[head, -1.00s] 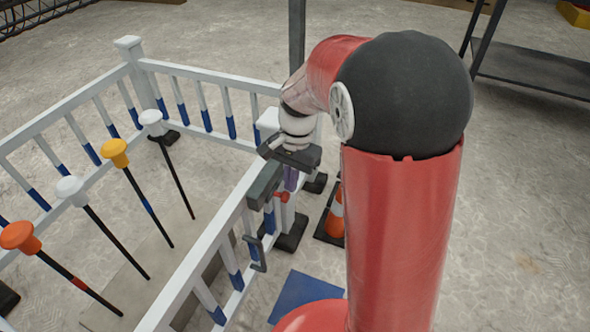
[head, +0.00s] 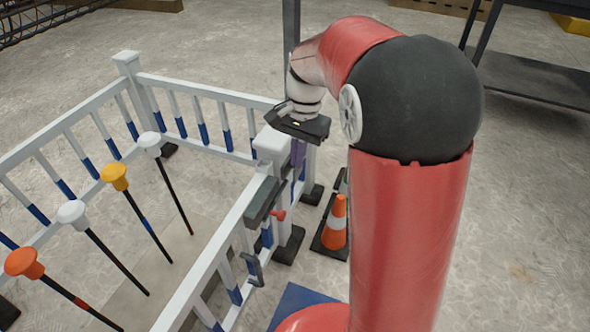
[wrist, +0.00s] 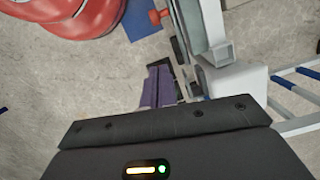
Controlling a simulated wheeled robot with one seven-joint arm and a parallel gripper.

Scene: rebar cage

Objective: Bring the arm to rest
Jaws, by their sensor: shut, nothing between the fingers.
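My gripper (head: 297,152) hangs from my red arm near the corner post of the white fence, in the head view. Its dark body sits just above and behind the post top, and its purple fingers point down beside the post. In the wrist view the purple fingers (wrist: 158,88) are close together with nothing seen between them. The gripper is shut and empty. Whether it touches the post cannot be told.
The white and blue fence (head: 215,250) carries a grey latch box (head: 263,200) with a red knob (head: 278,215). Several capped rods (head: 115,177) stand inside. An orange cone (head: 336,222) is right of the post. A dark shelf (head: 540,72) stands far right; open floor lies between.

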